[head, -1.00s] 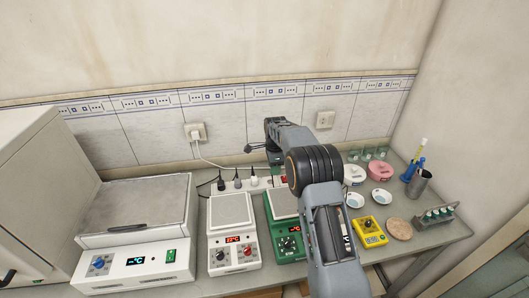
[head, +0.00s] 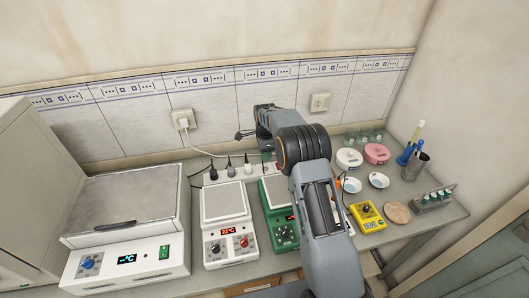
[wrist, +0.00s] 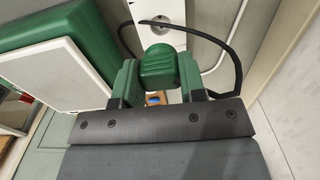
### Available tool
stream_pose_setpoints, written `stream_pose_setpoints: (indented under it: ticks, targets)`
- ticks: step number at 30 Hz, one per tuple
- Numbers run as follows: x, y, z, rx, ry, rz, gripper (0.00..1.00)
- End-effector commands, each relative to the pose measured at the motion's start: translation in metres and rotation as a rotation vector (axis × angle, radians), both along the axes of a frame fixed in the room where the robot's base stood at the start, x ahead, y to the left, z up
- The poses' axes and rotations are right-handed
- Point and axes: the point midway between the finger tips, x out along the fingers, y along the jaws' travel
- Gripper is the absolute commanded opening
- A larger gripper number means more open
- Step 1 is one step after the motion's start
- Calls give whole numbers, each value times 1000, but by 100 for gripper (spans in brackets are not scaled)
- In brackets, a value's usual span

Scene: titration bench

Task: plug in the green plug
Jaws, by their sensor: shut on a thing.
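The green plug (wrist: 158,66) is held between the two jaws of my gripper (wrist: 158,82) in the wrist view. A black cable (wrist: 233,60) loops around the jaws. Part of a white power strip (wrist: 158,10) with a socket shows just beyond the plug; the two look apart, though the gap is hard to judge. In the head view the strip (head: 221,180) lies behind the hotplates, with several plugs in its left part.
A white hotplate (head: 225,202) and a green hotplate (head: 281,238) stand in front of the strip. A white plug sits in the left wall socket (head: 184,119); the right wall socket (head: 320,103) is empty. Dishes and a yellow device (head: 366,215) stand right of my arm.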

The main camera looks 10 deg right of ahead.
Motion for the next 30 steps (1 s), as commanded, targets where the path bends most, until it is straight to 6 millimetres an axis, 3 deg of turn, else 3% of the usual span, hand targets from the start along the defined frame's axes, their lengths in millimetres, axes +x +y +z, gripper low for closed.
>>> stream_pose_setpoints:
  ticks: [19, 30]
  targets:
    - [0, -1, -48, 0, 1, -2, 17]
    - [0, -1, -54, 0, 0, -2, 17]
